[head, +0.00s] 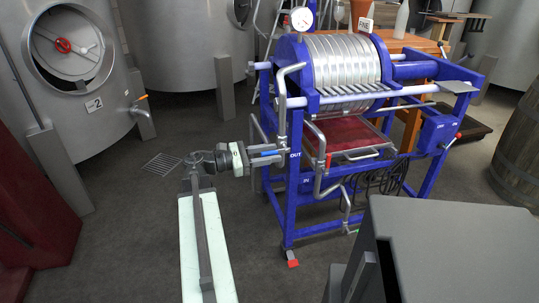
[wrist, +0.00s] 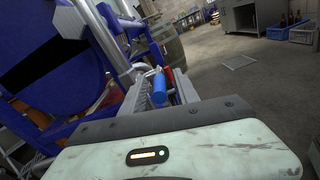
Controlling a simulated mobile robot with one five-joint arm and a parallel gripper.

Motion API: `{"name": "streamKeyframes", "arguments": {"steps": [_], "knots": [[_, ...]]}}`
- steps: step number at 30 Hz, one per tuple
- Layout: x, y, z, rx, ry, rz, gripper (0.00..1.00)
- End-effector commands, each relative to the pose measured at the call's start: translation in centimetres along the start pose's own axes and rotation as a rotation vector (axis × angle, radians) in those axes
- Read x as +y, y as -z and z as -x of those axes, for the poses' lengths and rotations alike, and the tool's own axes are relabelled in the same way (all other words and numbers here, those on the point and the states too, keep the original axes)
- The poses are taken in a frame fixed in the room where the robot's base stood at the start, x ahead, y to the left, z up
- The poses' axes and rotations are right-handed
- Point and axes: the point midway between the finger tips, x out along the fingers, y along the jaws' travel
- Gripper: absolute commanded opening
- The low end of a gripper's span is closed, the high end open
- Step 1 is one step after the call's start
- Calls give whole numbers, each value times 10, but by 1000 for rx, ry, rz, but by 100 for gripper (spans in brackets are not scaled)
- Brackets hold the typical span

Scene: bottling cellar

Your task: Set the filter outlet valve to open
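The filter press (head: 350,63) has a blue frame with an "OUT" label. Beside the label, at the lower end of the outlet pipe (head: 282,105), is the outlet valve's blue lever (head: 268,152). My gripper (head: 270,155) reaches it from the left. In the wrist view the blue lever (wrist: 160,91) lies between my two fingers (wrist: 163,92), nearer the left one, with a gap on its right. The fingers look open around it; contact is not clear. The valve body is mostly hidden, so I cannot tell its setting.
A red-handled lever (head: 328,161) hangs on the pipe to the right of OUT. A steel tank (head: 85,80) stands at left, a grey cabinet (head: 450,245) at lower right and a barrel (head: 522,150) at far right. A floor drain (head: 162,163) lies behind my arm.

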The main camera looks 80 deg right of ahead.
Motion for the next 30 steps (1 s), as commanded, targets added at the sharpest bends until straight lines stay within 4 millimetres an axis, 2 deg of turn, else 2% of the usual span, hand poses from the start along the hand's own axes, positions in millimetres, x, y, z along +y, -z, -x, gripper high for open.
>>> {"name": "streamKeyframes", "arguments": {"steps": [2, 3, 6, 7, 30], "knots": [[0, 0, 0, 0, 0, 0, 37], [0, 0, 0, 0, 0, 0, 31], [0, 0, 1, 0, 0, 0, 4], [0, 0, 1, 0, 0, 0, 0], [-1, 0, 2, 2, 1, 0, 0]]}}
